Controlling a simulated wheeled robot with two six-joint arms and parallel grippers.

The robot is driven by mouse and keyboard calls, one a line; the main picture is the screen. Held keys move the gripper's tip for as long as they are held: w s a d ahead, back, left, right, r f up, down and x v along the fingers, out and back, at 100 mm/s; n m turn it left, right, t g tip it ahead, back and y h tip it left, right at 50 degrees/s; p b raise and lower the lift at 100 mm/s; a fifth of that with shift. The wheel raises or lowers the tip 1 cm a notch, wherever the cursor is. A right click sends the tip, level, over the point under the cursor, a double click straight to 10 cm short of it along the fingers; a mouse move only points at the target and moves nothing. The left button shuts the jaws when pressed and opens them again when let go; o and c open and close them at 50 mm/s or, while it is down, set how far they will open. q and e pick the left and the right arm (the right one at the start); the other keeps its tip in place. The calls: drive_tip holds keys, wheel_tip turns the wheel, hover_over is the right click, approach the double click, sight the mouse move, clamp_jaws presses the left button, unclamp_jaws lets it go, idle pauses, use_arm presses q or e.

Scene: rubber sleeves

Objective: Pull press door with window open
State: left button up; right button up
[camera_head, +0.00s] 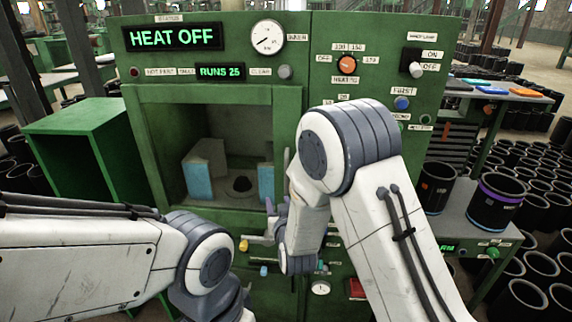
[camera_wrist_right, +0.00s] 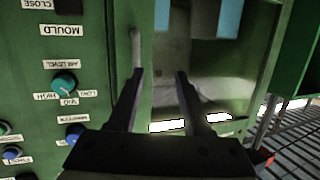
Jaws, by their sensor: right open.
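The press door (camera_head: 215,95) is a green frame with a large window on the front of the green press, and it looks shut. Pale and blue blocks and a dark round part show behind the window. The door's pale vertical bar handle (camera_wrist_right: 136,48) stands near the door edge in the right wrist view. My right gripper (camera_wrist_right: 158,73) is open and empty; its left fingertip lines up with the handle's lower end, and I cannot tell whether they touch. In the head view my right gripper (camera_head: 275,212) is at the door's lower right, partly hidden by my wrist. My left gripper is out of view.
A control panel (camera_head: 375,60) with knobs and switches is right of the door. An open green cabinet (camera_head: 85,128) stands at the left. A grey side table (camera_head: 455,225) holds black sleeves, one with a purple band (camera_head: 497,200). Many sleeves stand at the right.

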sight(287, 174)
drive_tip(key=w+d+t+p, duration=0.1)
drive_tip(key=w, duration=0.2)
drive_tip(key=w+d+r+p, duration=0.1)
drive_tip(key=w+p, duration=0.1)
drive_tip(key=w, duration=0.2)
drive_tip(key=w+d+r+t+h+p, duration=0.1)
drive_tip(key=w, duration=0.2)
drive_tip(key=shift+w+d+m+t+p, duration=0.15)
drive_tip(key=shift+w+m+t+p, duration=0.15)
drive_tip(key=shift+w+f, duration=0.15)
drive_tip(key=shift+w, duration=0.5)
clamp_jaws()
idle(0.7)
